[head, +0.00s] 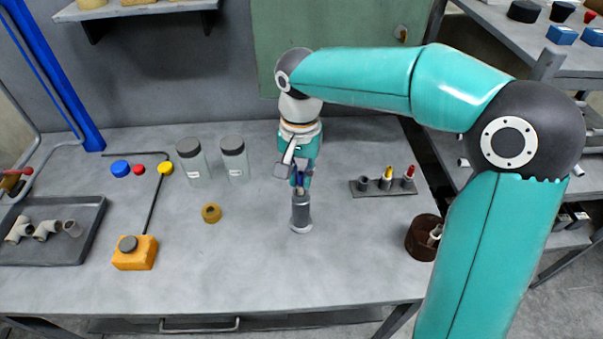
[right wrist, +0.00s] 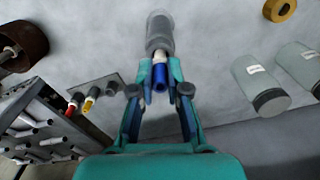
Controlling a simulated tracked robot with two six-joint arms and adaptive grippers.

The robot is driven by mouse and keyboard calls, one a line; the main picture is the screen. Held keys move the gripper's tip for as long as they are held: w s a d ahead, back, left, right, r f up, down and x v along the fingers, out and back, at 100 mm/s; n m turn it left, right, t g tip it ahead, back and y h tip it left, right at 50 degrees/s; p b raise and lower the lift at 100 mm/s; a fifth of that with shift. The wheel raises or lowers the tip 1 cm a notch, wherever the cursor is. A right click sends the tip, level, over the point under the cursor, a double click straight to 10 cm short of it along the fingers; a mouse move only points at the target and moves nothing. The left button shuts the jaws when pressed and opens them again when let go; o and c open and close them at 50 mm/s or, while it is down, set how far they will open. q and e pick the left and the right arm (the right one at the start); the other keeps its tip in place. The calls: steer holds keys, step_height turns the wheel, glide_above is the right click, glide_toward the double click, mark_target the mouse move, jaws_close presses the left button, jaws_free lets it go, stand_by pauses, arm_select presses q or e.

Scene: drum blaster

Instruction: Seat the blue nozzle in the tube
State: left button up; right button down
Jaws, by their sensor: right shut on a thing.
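The blue nozzle (right wrist: 160,76) is between the fingers of my right gripper (right wrist: 160,70) in the right wrist view, its pale narrow end toward the tube. The grey tube (head: 301,216) stands upright on the bench in the head view, and it also shows in the right wrist view (right wrist: 159,32). My right gripper (head: 299,184) is directly above the tube, shut on the nozzle. The pale end meets the tube's mouth in the picture; I cannot tell how far it is inside. My left gripper is not in view.
A small rack (head: 384,188) with yellow and red-tipped pieces stands to the right, near a brown round pot (head: 423,237). Two lidded jars (head: 234,165) stand behind left. A tan ring (head: 211,213), an orange block (head: 135,253) and a grey tray (head: 90,243) lie left.

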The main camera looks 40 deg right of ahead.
steer(key=shift+f+b, duration=0.45)
steer(key=shift+f, duration=0.15)
steer(key=c, duration=0.6)
jaws_free()
steer(key=shift+r, duration=0.1)
stand_by(0.4)
steer(key=shift+r+p, duration=3.55)
steer(key=shift+r, duration=0.45)
steer(key=shift+f, duration=0.1)
